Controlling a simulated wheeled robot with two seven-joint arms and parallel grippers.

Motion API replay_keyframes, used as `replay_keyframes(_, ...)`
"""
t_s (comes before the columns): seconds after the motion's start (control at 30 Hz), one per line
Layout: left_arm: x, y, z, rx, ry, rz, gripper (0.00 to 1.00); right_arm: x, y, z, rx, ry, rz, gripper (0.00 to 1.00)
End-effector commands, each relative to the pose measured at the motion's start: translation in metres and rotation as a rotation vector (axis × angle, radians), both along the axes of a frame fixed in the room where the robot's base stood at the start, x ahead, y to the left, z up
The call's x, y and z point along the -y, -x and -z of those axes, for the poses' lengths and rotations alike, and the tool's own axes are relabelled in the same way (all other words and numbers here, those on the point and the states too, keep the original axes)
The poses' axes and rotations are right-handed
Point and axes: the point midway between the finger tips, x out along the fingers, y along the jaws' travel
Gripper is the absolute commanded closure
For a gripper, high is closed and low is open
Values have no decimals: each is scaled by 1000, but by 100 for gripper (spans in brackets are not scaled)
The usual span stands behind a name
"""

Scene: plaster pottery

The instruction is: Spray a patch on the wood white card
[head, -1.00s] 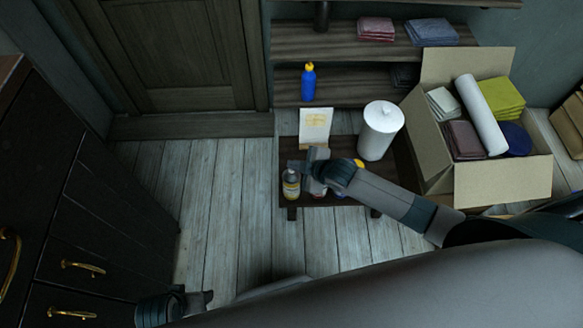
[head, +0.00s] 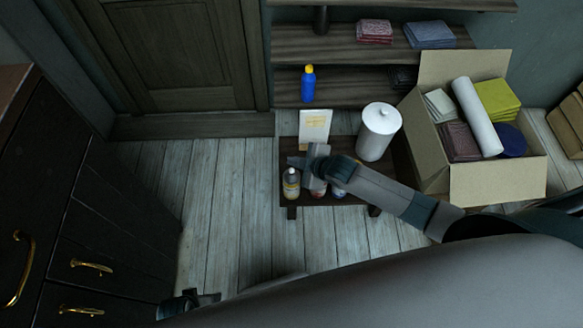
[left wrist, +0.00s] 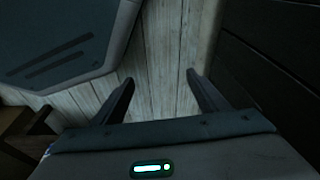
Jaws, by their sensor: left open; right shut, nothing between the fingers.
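A white card (head: 315,124) with a tan patch stands upright at the back left of a low dark table (head: 285,152). Small bottles stand along the table's front: one with a pale cap (head: 291,184) and others (head: 338,191) partly hidden by my right arm. I cannot tell which is a spray. My right gripper (head: 300,162) is shut and empty, in front of the card and above the bottles. My left gripper (head: 208,298) is low at the bottom, far from the table; its open, empty fingers show in the left wrist view (left wrist: 160,78) over floorboards.
A white lidded canister (head: 379,132) stands right of the card. An open cardboard box (head: 495,184) of cloths and a white roll is further right. A blue bottle (head: 308,86) stands on the shelf behind. Dark drawers (head: 70,230) are at left; the floor between is clear.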

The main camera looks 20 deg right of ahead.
Motion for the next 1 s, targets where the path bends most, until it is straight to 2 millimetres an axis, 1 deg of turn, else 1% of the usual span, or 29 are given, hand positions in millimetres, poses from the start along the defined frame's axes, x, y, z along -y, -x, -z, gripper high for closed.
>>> replay_keyframes(0.03, 0, 1, 3, 0, 1, 0, 33, 0, 0, -5, 0, 0, 0, 100)
replay_keyframes(0.6, -2, 14, 47, 29, 8, 2, 33, 0, 0, -28, 0, 0, 0, 100)
replay_keyframes(0.73, -2, 15, 52, 33, 9, 2, 33, 0, 0, -29, 0, 0, 0, 100)
replay_keyframes(1.0, -2, 16, 52, 34, 9, 2, 33, 0, 0, -29, 0, 0, 0, 100)
